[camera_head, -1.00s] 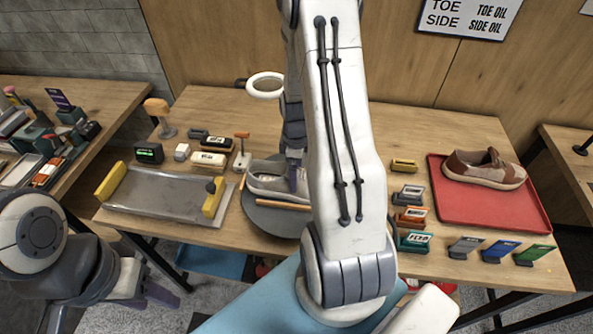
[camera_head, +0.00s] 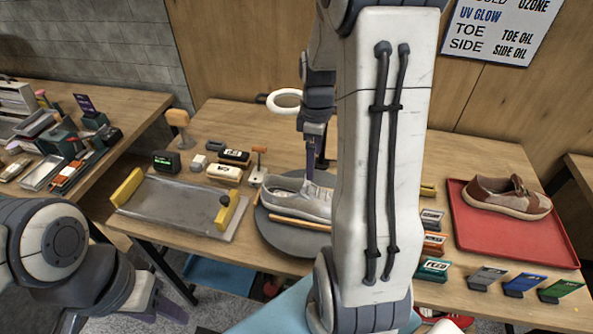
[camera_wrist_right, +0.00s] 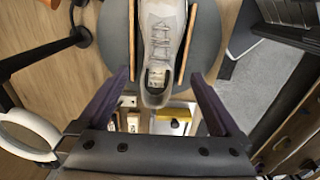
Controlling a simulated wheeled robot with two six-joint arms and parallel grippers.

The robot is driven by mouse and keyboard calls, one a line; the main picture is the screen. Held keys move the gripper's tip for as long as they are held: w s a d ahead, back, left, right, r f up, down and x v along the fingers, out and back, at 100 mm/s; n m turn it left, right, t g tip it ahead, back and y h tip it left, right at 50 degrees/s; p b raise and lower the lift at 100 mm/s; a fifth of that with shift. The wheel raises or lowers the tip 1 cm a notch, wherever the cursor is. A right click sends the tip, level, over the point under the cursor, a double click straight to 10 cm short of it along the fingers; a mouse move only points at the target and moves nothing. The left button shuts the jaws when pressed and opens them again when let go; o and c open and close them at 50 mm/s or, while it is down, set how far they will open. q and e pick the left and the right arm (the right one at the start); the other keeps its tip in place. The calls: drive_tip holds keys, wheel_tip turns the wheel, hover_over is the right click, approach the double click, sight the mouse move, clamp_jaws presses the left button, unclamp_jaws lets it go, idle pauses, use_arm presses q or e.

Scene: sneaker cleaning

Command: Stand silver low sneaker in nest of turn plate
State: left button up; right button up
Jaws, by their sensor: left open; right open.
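The silver low sneaker (camera_head: 305,198) rests upright on the round grey turn plate (camera_head: 277,232), between the plate's wooden side bars (camera_head: 300,223). In the right wrist view the sneaker (camera_wrist_right: 162,45) lies lengthwise between the two bars, heel toward my gripper. My right gripper (camera_wrist_right: 155,92) is open, with its fingers apart on either side of the heel and no contact visible. In the head view its fingers (camera_head: 312,165) are just above the sneaker; my right arm hides the sneaker's right end. My left gripper (camera_head: 160,305) is open and empty at the lower left, away from the table.
A grey tray (camera_head: 180,205) with yellow end blocks stands left of the plate. A red tray (camera_head: 510,240) holds a brown-and-beige shoe (camera_head: 507,197) at the right. Small labelled blocks and a white ring lamp (camera_head: 284,101) stand around the plate.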

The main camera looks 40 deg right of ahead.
drive_tip(key=s+a+r, duration=0.1)
drive_tip(key=a+r, duration=0.1)
drive_tip(key=a, duration=0.8)
drive_tip(key=s+a+r, duration=0.2)
drive_tip(key=a, duration=0.8)
drive_tip(key=s+a+m+y, duration=0.1)
drive_tip(key=s+a, duration=0.9)
drive_tip(key=s, duration=0.3)
drive_tip(key=shift+s+a+r, duration=0.15)
drive_tip(key=shift+a+r, duration=0.25)
drive_tip(key=shift+r, duration=0.05)
